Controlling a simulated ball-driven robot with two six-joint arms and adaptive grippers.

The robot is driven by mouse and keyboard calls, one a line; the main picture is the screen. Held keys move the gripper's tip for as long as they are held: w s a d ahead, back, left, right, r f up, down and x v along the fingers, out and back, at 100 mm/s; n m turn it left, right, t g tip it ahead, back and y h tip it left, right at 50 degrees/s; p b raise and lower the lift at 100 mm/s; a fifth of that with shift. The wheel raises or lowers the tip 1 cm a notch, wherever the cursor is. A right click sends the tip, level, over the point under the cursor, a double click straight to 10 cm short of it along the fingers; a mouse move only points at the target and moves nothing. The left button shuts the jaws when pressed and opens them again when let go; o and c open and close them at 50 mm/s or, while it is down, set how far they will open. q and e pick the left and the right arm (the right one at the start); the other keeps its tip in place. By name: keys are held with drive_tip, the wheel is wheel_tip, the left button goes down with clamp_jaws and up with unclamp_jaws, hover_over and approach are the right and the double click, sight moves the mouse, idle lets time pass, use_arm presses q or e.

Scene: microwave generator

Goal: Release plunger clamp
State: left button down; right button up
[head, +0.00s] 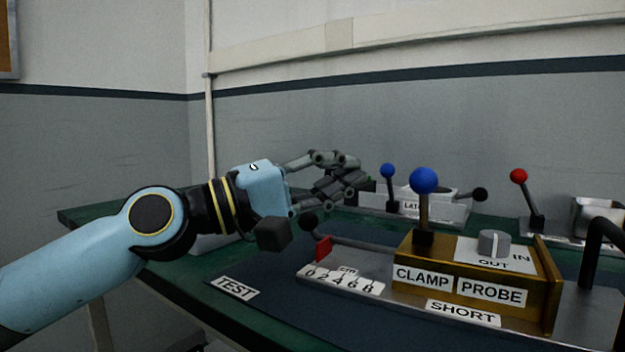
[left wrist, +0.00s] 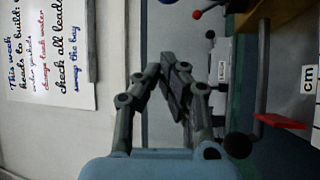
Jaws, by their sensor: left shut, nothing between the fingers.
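A gold box (head: 470,270) bears CLAMP and PROBE labels. A lever with a blue knob (head: 424,180) stands nearly upright on its left end, above the CLAMP label. A rod with a black ball (head: 308,222) at its end lies left of the box, with a red pointer (head: 323,248) by a cm scale (head: 345,279). The ball (left wrist: 238,145) and pointer (left wrist: 282,121) also show in the left wrist view. My left gripper (head: 352,182) is shut and empty, in the air left of the blue knob and apart from it. My right gripper is out of view.
Behind stand a smaller blue-knobbed lever (head: 387,171), a labelled white block (head: 432,207) and a red-knobbed lever (head: 519,176). A grey IN/OUT dial (head: 494,242) tops the gold box. A black curved bar (head: 591,250) rises at right. The green table's (head: 190,288) left side is fairly clear.

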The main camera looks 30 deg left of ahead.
sight(423, 201)
use_arm(q)
drive_tip(key=w+d+y+p, duration=0.1)
drive_tip(key=w+d+p, duration=0.1)
drive_tip(key=d+p, duration=0.2)
drive_tip(key=shift+w+d+r+n+g, duration=0.15)
drive_tip(key=shift+w+d+n+g, duration=0.25)
drive_tip(key=shift+d, duration=0.45)
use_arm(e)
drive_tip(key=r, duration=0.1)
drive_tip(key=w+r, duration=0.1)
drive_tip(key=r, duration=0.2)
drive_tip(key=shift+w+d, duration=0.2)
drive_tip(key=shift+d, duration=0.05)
use_arm(q)
drive_tip(key=shift+s, duration=0.1)
idle(0.4)
